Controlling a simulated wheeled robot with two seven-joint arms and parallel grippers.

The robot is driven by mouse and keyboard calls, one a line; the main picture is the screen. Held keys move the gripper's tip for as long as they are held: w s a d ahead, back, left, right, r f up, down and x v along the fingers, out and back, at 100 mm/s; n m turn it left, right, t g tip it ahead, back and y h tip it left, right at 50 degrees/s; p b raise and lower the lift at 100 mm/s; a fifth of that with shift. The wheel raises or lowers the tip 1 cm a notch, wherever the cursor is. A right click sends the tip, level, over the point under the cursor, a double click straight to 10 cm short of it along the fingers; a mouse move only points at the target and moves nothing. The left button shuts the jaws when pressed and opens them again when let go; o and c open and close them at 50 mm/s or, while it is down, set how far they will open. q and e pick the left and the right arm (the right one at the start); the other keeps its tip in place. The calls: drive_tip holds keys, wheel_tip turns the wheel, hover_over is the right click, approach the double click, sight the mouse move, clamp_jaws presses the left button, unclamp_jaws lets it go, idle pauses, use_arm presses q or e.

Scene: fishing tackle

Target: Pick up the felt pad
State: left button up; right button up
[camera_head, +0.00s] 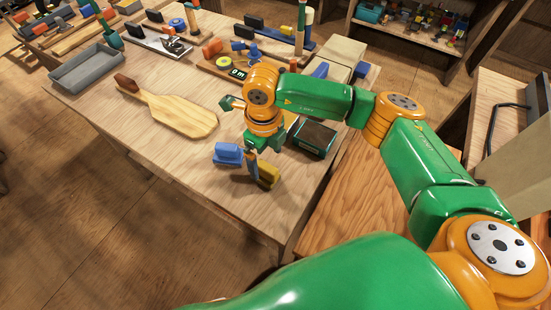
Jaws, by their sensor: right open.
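I cannot tell for sure which thing is the felt pad. A blue block-shaped piece (228,153) lies near the table's front edge, and a yellow piece (268,173) stands just to its right. A green box with a dark, flat, brownish top (314,137) lies farther right. My right gripper (257,166) points down between the blue and yellow pieces, close beside the yellow one. It is open. Whether it touches either piece is too small to tell. My left gripper is not in view.
A wooden paddle board (177,115) and a grey tray (87,69) lie to the left on the wooden table (165,168). Several tools on boards and a tape measure (238,73) stand at the back. Pale boxes (338,55) are behind my right arm. The table's front left is clear.

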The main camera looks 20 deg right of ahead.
sight(266, 166)
drive_tip(key=f, duration=0.1)
drive_tip(key=f+p, duration=0.1)
drive_tip(key=f, duration=0.1)
drive_tip(key=f+p, duration=0.1)
drive_tip(key=f, duration=0.1)
drive_tip(key=shift+s+a+f, duration=0.2)
drive_tip(key=shift+s+f, duration=0.05)
drive_tip(key=shift+w+d+f, duration=0.15)
drive_tip(key=shift+f, duration=0.2)
drive_tip(key=c, duration=1.5)
drive_tip(key=shift+r, duration=0.15)
drive_tip(key=shift+r, duration=0.3)
drive_tip(key=r, duration=0.1)
drive_tip(key=r+b, duration=0.1)
drive_tip(key=shift+a+r, duration=0.3)
drive_tip(key=shift+r, duration=0.05)
drive_tip(key=a+r+b, duration=0.1)
drive_tip(key=a+r, duration=0.2)
drive_tip(key=a, duration=0.1)
drive_tip(key=a+r+b, duration=0.2)
drive_tip(key=a+r, duration=0.1)
drive_tip(key=a, duration=0.2)
drive_tip(key=a+r+b, duration=0.1)
drive_tip(key=a+r, duration=0.2)
drive_tip(key=a, duration=0.1)
drive_tip(key=shift+w+a+r, duration=0.25)
drive_tip(key=shift+w+r, duration=0.05)
drive_tip(key=shift+w, duration=0.1)
